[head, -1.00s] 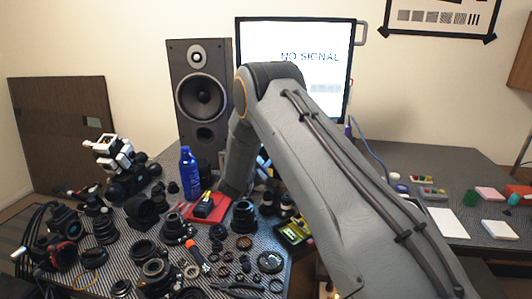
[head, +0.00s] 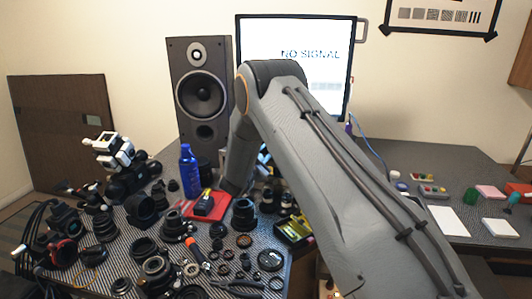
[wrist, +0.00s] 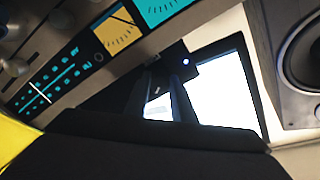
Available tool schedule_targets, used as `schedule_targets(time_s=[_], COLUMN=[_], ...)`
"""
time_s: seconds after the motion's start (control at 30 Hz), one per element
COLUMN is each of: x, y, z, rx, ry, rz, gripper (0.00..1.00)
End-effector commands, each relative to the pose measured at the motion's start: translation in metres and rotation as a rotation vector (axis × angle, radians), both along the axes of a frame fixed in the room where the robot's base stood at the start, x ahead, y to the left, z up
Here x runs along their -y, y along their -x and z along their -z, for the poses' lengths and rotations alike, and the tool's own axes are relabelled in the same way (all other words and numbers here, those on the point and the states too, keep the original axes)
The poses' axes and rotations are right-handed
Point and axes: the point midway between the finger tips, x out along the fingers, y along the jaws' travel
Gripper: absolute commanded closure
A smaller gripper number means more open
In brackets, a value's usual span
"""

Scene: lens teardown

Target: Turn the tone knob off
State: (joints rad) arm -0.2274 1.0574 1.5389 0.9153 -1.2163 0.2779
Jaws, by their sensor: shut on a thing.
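Silver knobs (wrist: 60,20) sit on a tilted panel (wrist: 150,45) in the upper left of the wrist view, by a cyan scale and a yellow meter (wrist: 117,32). I cannot read which knob is the tone knob. My gripper (wrist: 178,98) shows as dark shapes in the middle of the wrist view, against a bright screen. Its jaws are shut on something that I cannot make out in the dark. In the head view my arm hides the gripper and most of the panel, at the back of the table below the monitor.
A monitor (head: 270,50) reads NO SIGNAL behind my arm. A speaker (head: 200,105) and a blue bottle (head: 189,170) stand to its left. Many lens parts crowd the table's left front. A yellow surface (wrist: 15,145) is close at the wrist view's left edge.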

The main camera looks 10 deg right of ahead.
Motion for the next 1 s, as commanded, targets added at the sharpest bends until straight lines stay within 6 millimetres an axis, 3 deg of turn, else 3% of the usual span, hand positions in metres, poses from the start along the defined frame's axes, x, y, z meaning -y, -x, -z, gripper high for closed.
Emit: schedule_targets(time_s=[1.0], x=[0.0000], y=[-0.0001], z=[-0.0005], rx=[-0.482], ry=[0.689], rz=[0.000], gripper=[0.99])
